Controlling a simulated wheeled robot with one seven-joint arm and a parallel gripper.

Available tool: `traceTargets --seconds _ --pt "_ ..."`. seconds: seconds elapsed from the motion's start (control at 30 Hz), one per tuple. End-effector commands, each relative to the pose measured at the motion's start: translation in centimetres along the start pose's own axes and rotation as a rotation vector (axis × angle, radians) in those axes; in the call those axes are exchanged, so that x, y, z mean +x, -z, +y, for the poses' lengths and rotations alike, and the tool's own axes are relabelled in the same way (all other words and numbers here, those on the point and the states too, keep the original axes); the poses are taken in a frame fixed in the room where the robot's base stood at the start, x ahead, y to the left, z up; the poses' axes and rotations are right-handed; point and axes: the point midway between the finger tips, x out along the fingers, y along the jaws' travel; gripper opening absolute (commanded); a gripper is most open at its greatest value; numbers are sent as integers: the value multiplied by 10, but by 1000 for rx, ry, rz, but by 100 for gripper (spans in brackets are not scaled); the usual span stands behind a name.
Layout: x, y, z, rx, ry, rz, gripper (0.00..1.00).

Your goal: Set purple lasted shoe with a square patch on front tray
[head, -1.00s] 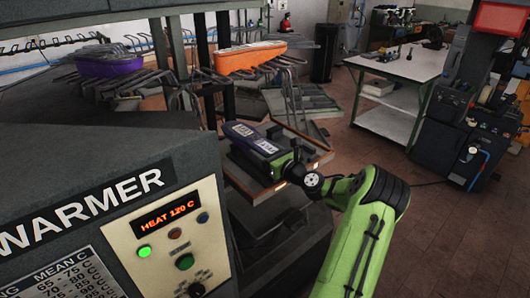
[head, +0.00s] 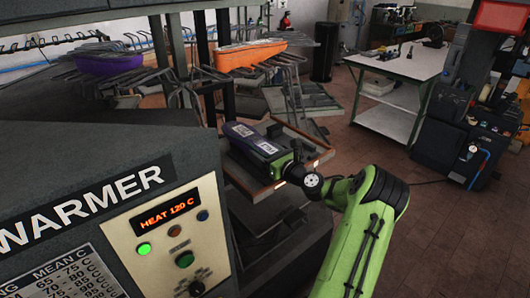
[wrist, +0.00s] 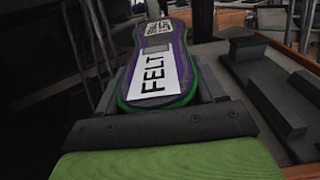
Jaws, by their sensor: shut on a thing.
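A purple lasted shoe (head: 252,139) is held by my gripper (head: 284,160) over the left part of the front tray (head: 318,160). In the wrist view the shoe (wrist: 178,88) points away from me, with a white FELT label, a small grey square and a printed code patch on its upper face. The jaws of my gripper (wrist: 155,92) are shut on its near end, which has a green edge. The tray (wrist: 222,48) lies to the right in the wrist view, with dark blocks on it. I cannot tell whether the shoe touches the tray.
The warmer cabinet (head: 110,215) with its lit control panel stands close at the left. Another purple shoe (head: 108,64) and an orange shoe (head: 250,56) sit on the wire racks behind. A white-topped table (head: 400,62) and a dark machine (head: 455,130) stand at the right.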

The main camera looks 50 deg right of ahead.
Motion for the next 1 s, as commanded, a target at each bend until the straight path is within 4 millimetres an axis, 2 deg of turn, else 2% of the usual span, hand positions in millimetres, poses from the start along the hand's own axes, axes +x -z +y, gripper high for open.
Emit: traceTargets --seconds 0.23,0.27,0.43,0.77,0.87,1.0 --pt "0 2 0 0 -1 -4 2" --pt "0 2 0 0 -1 -4 73" --pt "0 3 0 0 0 -2 98" --pt "-6 5 -1 1 1 5 98" --pt "-24 6 -2 3 4 5 98" --pt "-64 6 -2 3 6 4 98"
